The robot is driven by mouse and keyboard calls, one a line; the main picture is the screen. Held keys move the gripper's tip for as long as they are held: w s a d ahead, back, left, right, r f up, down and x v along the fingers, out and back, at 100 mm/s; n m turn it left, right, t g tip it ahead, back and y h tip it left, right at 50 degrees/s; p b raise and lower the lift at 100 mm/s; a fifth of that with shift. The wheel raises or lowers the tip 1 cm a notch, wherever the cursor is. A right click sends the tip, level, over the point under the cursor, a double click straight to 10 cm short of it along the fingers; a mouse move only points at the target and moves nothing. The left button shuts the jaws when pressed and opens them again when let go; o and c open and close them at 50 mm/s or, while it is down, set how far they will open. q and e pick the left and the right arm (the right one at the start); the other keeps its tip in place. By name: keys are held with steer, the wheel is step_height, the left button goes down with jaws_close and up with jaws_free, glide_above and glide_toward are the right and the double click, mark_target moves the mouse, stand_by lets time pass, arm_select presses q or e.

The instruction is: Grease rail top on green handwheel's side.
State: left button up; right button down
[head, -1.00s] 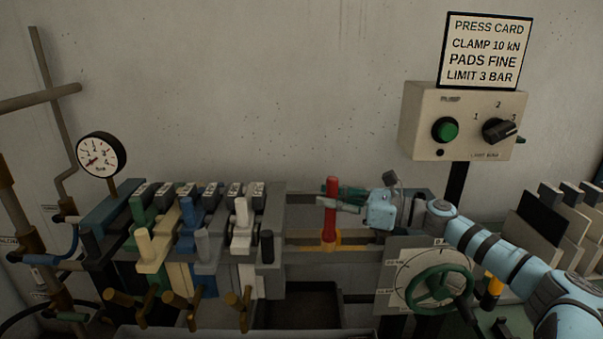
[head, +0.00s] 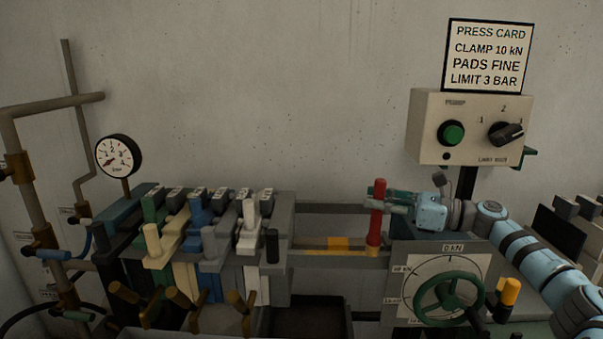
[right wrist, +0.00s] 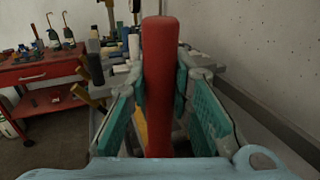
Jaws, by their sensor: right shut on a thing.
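My right gripper (head: 381,203) is shut on a red grease stick (head: 376,228). The stick stands about upright, and it fills the middle of the right wrist view (right wrist: 158,85) between the green finger pads. Its lower end is over the right part of the front rail (head: 320,260), on the side of the green handwheel (head: 448,297). I cannot tell if it touches the rail. A yellow patch (head: 339,243) shows along this rail, left of the stick. The back rail (head: 330,209) runs behind. My left gripper is out of view.
Several filter plates with handles (head: 205,240) are packed on the left. The dial panel (head: 400,285) stands right of the stick. A control box (head: 471,128) hangs on the wall above, and a dark tray (head: 308,318) lies below the rails.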

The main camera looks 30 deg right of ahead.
mark_target(385, 181)
steer(key=shift+s+d+f, duration=0.15)
steer(key=shift+s+d, duration=0.1)
steer(key=shift+d, duration=0.15)
steer(key=shift+a+r, duration=0.1)
steer(key=shift+r, duration=0.3)
step_height(385, 181, up, 4)
steer(key=shift+r+p, duration=0.1)
steer(key=shift+p, duration=0.9)
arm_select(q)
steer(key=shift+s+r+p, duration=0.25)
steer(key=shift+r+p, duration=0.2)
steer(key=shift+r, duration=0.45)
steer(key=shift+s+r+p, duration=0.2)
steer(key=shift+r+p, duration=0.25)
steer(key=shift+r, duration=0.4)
arm_select(e)
steer(key=shift+r, duration=1.75)
